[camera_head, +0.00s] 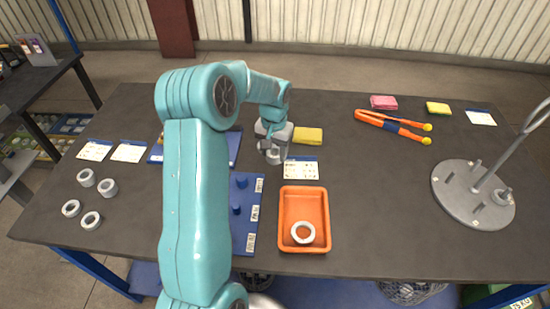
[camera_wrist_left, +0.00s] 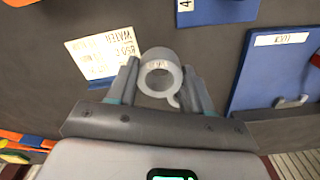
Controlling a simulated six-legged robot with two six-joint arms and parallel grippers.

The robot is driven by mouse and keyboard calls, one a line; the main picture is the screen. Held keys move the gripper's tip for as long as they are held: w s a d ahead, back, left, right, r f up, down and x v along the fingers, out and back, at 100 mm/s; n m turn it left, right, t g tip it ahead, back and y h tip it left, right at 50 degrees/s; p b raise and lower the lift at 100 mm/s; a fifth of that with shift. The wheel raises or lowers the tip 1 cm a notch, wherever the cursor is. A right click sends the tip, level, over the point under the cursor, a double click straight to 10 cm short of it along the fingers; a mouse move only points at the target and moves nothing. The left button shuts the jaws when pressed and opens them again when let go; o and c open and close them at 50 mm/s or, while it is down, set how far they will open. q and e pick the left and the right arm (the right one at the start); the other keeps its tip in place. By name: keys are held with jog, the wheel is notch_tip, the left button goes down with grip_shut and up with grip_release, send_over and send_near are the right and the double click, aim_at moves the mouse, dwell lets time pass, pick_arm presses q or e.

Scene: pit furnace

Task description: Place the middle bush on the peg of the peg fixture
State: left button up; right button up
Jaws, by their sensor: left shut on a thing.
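My left gripper (camera_head: 273,153) is over the middle of the dark table, pointing down. In the left wrist view its two fingers (camera_wrist_left: 160,72) are shut on a pale grey ring-shaped bush (camera_wrist_left: 146,71), whose hole faces the camera. In the head view the held bush is mostly hidden by the gripper. A blue board with upright blue pegs (camera_head: 236,209) and white labels lies left of and nearer than the gripper; my left arm covers part of it. The bush is apart from these pegs. My right gripper is not in view.
An orange tray (camera_head: 325,222) holds another white ring (camera_head: 303,232). Several rings (camera_head: 107,187) lie at the left. A round grey base (camera_head: 451,201) with upright posts stands at the right. The table right of the tray is clear.

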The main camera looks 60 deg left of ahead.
aim_at(275, 168)
pick_arm(q)
jog(key=f, duration=0.4)
jog(key=shift+w, duration=0.2)
jog(key=shift+s+r, duration=0.1)
jog(key=shift+s, duration=0.1)
jog(key=o, duration=1.3)
